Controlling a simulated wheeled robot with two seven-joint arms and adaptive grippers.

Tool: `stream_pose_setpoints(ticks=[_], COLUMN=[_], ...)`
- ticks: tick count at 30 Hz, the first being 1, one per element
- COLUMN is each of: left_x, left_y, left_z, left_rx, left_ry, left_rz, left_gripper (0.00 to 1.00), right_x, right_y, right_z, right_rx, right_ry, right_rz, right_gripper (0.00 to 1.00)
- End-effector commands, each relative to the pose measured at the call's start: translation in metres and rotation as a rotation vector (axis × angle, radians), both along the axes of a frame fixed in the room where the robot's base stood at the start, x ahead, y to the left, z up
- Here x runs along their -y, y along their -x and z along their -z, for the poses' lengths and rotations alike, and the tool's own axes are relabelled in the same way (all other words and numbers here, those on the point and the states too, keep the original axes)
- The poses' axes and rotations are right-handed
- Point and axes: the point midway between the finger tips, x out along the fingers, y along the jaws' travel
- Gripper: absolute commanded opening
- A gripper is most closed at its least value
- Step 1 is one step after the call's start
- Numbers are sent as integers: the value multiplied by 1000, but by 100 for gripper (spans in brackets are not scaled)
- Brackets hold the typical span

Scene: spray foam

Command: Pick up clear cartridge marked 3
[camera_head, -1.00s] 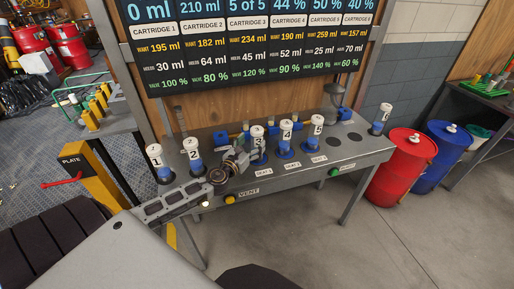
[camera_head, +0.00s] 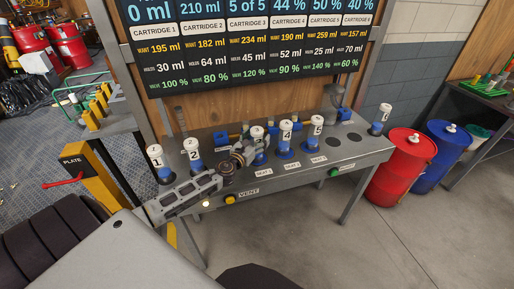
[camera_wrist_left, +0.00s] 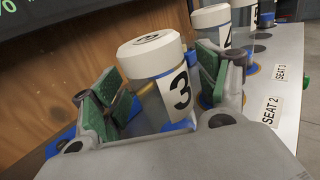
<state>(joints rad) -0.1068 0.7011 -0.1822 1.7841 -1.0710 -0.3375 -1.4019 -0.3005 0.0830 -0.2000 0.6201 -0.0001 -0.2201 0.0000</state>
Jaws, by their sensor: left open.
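The clear cartridge marked 3 (camera_wrist_left: 172,85) has a white cap, a black 3 on a white label and blue at its base. It stands upright on the bench. In the head view the cartridge (camera_head: 257,133) is partly hidden behind my left gripper (camera_head: 246,150). In the left wrist view my left gripper (camera_wrist_left: 165,92) is open, with its green-padded fingers on either side of the cartridge. The pad at the left is apart from it, and whether the right one touches cannot be told. My right gripper is not in view.
Cartridges 1 (camera_head: 157,164) and 2 (camera_head: 193,156) stand left of the gripper, cartridges 4 (camera_head: 285,138) and 5 (camera_head: 317,133) to the right. Another cartridge (camera_head: 381,118) is at the far right. A dark screen (camera_head: 255,45) hangs above the grey bench (camera_head: 350,150).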

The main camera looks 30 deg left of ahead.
Motion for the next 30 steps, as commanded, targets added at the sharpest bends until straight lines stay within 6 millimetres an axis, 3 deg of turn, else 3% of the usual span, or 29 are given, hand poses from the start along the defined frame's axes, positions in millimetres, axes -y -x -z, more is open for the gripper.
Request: stream_pose_setpoints(ticks=[18,30], left_x=[0,0], left_y=[-4,-4], left_z=[0,0], left_rx=[-1,-1], left_ry=[0,0], left_rz=[0,0], left_gripper=[74,24], right_x=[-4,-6], right_y=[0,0], right_z=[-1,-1], right_rx=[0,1], right_ry=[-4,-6], right_rz=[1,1], right_gripper=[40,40])
